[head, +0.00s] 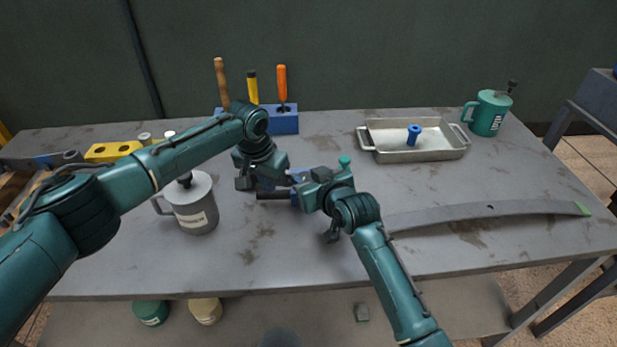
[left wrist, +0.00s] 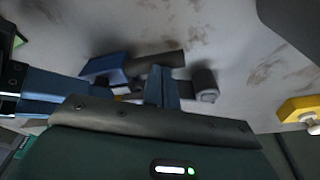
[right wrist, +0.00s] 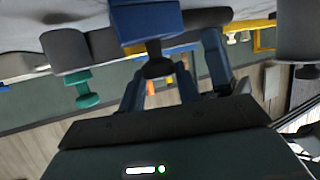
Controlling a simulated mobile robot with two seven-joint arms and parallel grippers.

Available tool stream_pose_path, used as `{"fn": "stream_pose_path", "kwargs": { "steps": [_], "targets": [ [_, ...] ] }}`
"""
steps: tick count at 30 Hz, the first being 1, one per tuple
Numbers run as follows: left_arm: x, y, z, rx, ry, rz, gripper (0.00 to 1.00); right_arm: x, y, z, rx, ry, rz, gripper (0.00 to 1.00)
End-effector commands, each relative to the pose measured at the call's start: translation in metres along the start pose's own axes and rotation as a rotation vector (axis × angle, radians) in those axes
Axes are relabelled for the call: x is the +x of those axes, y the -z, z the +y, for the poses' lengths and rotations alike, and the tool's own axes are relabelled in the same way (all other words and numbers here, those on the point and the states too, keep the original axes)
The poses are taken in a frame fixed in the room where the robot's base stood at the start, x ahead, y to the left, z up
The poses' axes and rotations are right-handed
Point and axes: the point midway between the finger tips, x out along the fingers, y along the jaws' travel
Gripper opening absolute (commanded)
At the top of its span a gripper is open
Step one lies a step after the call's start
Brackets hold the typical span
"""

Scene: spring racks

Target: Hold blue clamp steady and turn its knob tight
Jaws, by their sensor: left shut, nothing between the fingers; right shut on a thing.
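The blue clamp (head: 295,199) is at the middle of the bench, largely hidden by my two grippers; its black bar (head: 272,195) sticks out to the left. In the right wrist view its blue body (right wrist: 148,20) has a dark knob (right wrist: 157,66) below it. My right gripper (head: 308,190) is shut on this knob. My left gripper (head: 286,180) is shut and empty close beside the clamp. In the left wrist view the clamp's blue block (left wrist: 106,67) and bar (left wrist: 158,63) lie beyond the left fingers; whether they touch is unclear.
A grey lidded mug (head: 192,208) stands left, near my left arm. A leaf spring (head: 480,212) lies right. A metal tray (head: 415,153) with a blue piece (head: 414,134), a green mug (head: 488,114) and a blue tool block (head: 283,122) stand behind. The front middle is clear.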

Motion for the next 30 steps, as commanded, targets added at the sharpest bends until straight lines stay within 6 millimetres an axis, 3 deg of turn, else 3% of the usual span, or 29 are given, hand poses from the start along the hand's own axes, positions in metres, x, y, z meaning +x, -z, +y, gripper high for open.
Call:
{"fn": "stream_pose_path", "kwargs": {
  "steps": [9,10,18,26,30],
  "targets": [
    [0.002,-0.001,0.0,0.0,0.0,-0.003,0.0,0.0,-0.004,-0.002,0.003,0.002,-0.008,0.1],
    [0.002,-0.001,0.0,0.0,0.0,-0.003,0.0,0.0,-0.004,-0.002,0.002,0.002,-0.008,0.34],
    [0.002,-0.001,0.0,0.0,0.0,-0.003,0.0,0.0,-0.002,-0.001,0.001,0.001,-0.004,0.55],
    [0.002,-0.001,0.0,0.0,0.0,-0.003,0.0,-0.001,-0.001,0.0,0.001,-0.001,-0.002,0.55],
    [0.002,-0.001,0.0,0.0,0.0,-0.003,0.0,-0.012,-0.001,0.0,0.001,-0.001,-0.002,0.55]
  ]
}}
